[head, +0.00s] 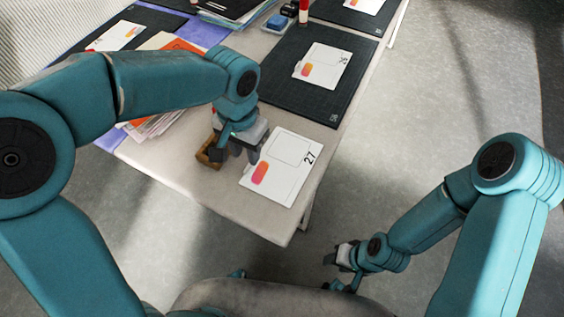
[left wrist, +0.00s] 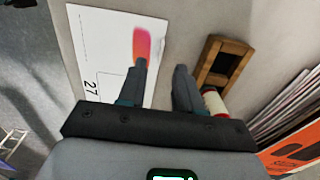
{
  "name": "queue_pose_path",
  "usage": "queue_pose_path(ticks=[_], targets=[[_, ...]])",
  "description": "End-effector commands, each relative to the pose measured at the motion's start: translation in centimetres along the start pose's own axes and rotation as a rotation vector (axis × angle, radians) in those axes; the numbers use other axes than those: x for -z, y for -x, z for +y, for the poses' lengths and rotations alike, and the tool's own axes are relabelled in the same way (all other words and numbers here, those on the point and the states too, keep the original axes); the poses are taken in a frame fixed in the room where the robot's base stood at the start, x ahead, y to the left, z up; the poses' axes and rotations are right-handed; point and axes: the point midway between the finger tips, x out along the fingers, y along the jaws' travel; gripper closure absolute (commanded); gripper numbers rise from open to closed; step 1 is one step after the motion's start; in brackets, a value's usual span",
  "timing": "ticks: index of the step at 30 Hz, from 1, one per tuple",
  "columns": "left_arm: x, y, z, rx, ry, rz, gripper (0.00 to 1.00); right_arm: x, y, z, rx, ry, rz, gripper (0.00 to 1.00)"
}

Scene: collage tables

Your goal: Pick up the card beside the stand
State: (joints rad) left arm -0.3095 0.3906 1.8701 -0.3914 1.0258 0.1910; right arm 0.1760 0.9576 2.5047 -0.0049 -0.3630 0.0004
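A white card (head: 284,166) with the number 27 and an orange-pink patch lies flat near the table's front corner. It also shows in the left wrist view (left wrist: 105,48). A small wooden stand (head: 207,155) is to its left; in the left wrist view the stand (left wrist: 224,58) is right of the card. My left gripper (head: 238,156) points down between them, open, with its fingers apart. In the left wrist view one finger overlaps the card's edge by the coloured patch and the other is over bare table. My right gripper (head: 338,268) hangs off the table, its opening unclear.
A red-and-white cylinder (left wrist: 214,102) is by the stand. A dark cutting mat (head: 290,95) with another card (head: 322,66) lies behind. Papers (head: 150,125) are at left. The table's front edge is close, with open floor (head: 430,110) to the right.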

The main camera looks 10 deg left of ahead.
Motion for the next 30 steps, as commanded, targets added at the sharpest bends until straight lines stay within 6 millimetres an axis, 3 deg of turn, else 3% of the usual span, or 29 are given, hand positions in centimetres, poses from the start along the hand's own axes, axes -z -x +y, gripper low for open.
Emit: queue_pose_path(ticks=[7, 17, 20, 30], targets=[[0.2, -4.1, -0.1, 0.0, -0.001, -0.004, 0.66, 0.0, -0.8, 0.3, 0.0, 0.0, 0.0, 0.57], [0.4, -4.8, -0.1, 0.001, -0.001, -0.001, 0.66, 0.0, -0.8, 0.3, 0.0, 0.0, 0.0, 0.57], [0.4, -4.8, -0.1, 0.001, -0.001, -0.001, 0.98, 0.0, -0.8, 0.3, 0.0, 0.0, 0.0, 0.57], [0.4, -4.7, -0.1, 0.001, -0.001, -0.001, 1.0, 0.0, -0.8, 0.3, 0.0, 0.0, 0.0, 0.57]])
